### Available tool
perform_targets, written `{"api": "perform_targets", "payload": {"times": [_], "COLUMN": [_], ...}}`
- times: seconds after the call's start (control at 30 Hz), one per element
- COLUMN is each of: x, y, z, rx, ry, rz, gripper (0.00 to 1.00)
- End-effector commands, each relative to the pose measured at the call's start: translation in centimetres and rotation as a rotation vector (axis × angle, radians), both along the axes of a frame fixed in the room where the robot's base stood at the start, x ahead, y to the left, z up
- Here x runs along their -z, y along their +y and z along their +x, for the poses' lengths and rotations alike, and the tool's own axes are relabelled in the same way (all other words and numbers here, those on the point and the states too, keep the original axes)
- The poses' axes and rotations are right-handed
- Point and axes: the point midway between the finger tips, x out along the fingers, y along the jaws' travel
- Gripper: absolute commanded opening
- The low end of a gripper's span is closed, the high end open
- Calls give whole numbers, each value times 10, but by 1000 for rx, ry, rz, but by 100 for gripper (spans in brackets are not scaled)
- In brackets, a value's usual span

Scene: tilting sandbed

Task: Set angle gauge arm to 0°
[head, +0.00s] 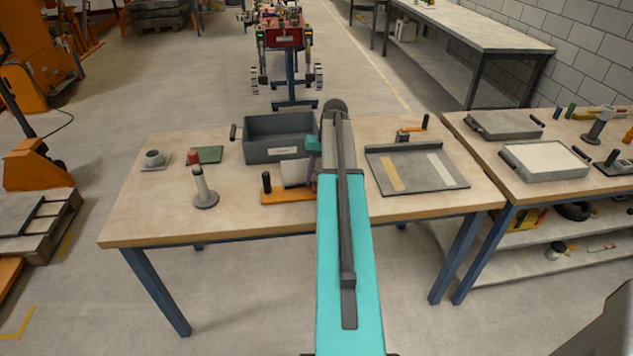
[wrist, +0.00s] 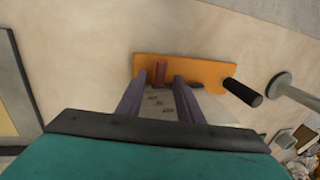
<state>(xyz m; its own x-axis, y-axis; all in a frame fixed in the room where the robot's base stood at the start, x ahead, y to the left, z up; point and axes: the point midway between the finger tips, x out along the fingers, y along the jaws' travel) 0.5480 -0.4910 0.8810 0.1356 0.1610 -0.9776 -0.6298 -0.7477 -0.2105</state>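The angle gauge has an orange base (head: 288,196) near the front edge of the table, with an upright pale plate (head: 295,173). In the wrist view the orange base (wrist: 205,70) lies ahead of my gripper, and part of the pale plate with dark marks (wrist: 158,103) shows between the fingers. A short red-brown peg (wrist: 160,72) stands by the plate, between or just beyond my fingertips; contact cannot be told. A black handle (wrist: 243,92) sticks out at the base's right end. My gripper (wrist: 159,82) has its purple fingers apart. The gauge arm's angle cannot be read.
A grey bin (head: 280,152) stands behind the gauge. A grey tray with two strips (head: 393,180) lies right of my arm. A grey post on a round foot (head: 204,190) stands left of the gauge. The table's front left is clear.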

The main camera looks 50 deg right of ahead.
Motion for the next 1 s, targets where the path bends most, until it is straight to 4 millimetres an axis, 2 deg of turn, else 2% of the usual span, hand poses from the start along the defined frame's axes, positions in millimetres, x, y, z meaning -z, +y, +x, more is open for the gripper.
{"api": "perform_targets", "payload": {"times": [0.7,1.0], "x": [-87,-112], "y": [-15,-19], "z": [-12,-16], "rx": [0,1], "ry": [-1,0], "rz": [-2,0], "gripper": [33,33]}}
